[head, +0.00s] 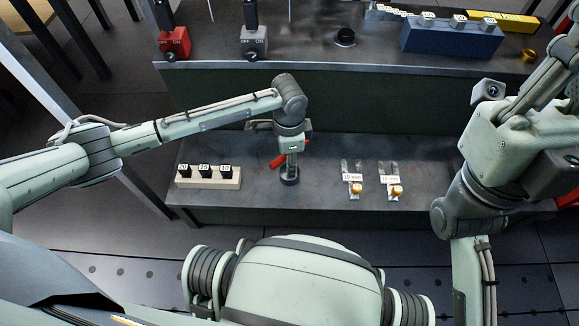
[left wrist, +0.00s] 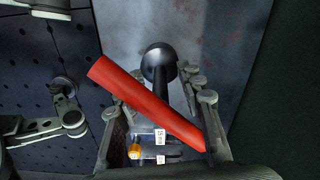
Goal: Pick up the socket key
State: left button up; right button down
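The socket key (left wrist: 145,102) has a red crossbar handle and a dark shaft. It appears to stand upright in a round dark base (left wrist: 158,62) on the lower shelf. In the head view its red handle (head: 277,162) shows beside my left gripper (head: 290,160), which points down over it. In the left wrist view the fingers (left wrist: 160,115) are apart, with the handle lying diagonally between them, its lower end close to the right finger. Contact cannot be told. Part of what seems my right gripper (left wrist: 65,105) shows at the left of that view; its opening is unclear.
A pale block with black sockets (head: 208,182) stands left on the shelf. Two labelled trays with orange-yellow parts (head: 356,188) (head: 396,190) lie right. Above are a red switch (head: 174,45), a grey switch (head: 254,43) and a blue block (head: 450,38).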

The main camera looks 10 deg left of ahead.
pick_arm(q)
jog(key=shift+f, duration=0.5)
grip_shut()
jog(key=shift+r, duration=0.15)
